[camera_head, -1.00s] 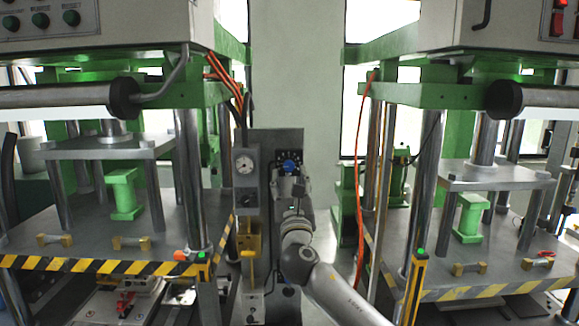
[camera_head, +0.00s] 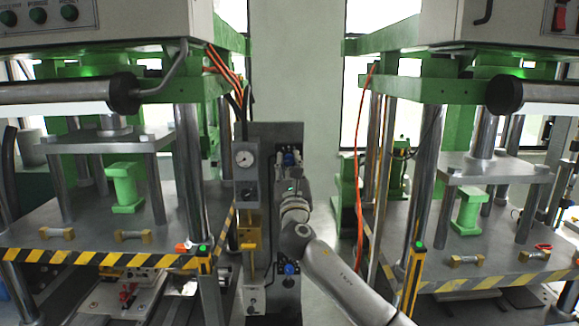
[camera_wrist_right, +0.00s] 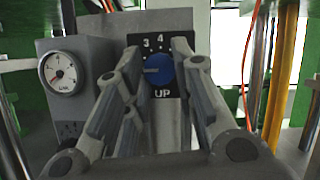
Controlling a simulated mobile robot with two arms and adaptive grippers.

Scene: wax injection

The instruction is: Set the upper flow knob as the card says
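The upper flow knob (camera_wrist_right: 160,70) is blue, on a black dial plate (camera_wrist_right: 164,93) marked "UP", with 3 and 4 legible above it. A pale mark shows at the knob's left side. My right gripper (camera_wrist_right: 158,58) is open, its fingers either side of the knob in the wrist view; I cannot tell whether they touch it. In the head view my right gripper (camera_head: 290,163) covers most of the upper dial. A lower blue knob (camera_head: 290,269) shows below my arm. My left gripper is out of view. I see no readable card.
Green presses with striped table edges (camera_head: 100,259) stand on both sides. An orange hose (camera_head: 359,190) hangs at right.

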